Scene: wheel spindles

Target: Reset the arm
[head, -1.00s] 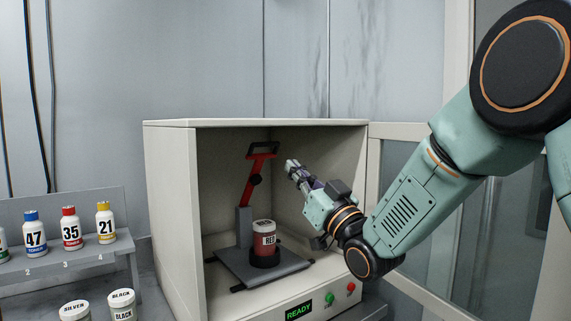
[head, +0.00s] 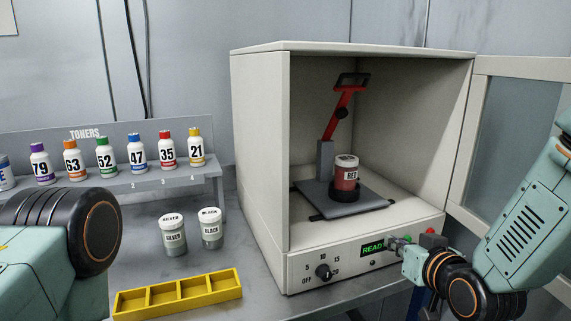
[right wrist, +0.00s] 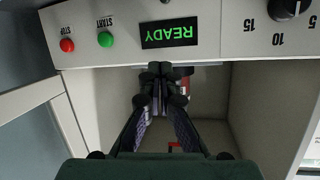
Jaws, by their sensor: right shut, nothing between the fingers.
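My right gripper (head: 396,243) is shut and empty. It is in front of the machine's lower panel, beside the green READY display (head: 372,248), and overlaps the display's right end in the head view. In the right wrist view its closed fingers (right wrist: 162,72) point toward the panel, with the READY display (right wrist: 170,33) just beyond them. Part of my left arm shows at the lower left of the head view; its gripper is out of frame. The beige machine (head: 258,160) stands open. Inside, a red can (head: 346,172) stands upright on a dark platform (head: 368,207) below a raised red lever (head: 340,110).
A green START button (right wrist: 105,40) and red STOP button (right wrist: 67,45) are on the panel, with a dial knob (head: 323,271). The open door (head: 515,120) is at right. A toner shelf (head: 180,184), silver jar (head: 173,238), black jar (head: 211,232) and yellow tray (head: 180,295) are left.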

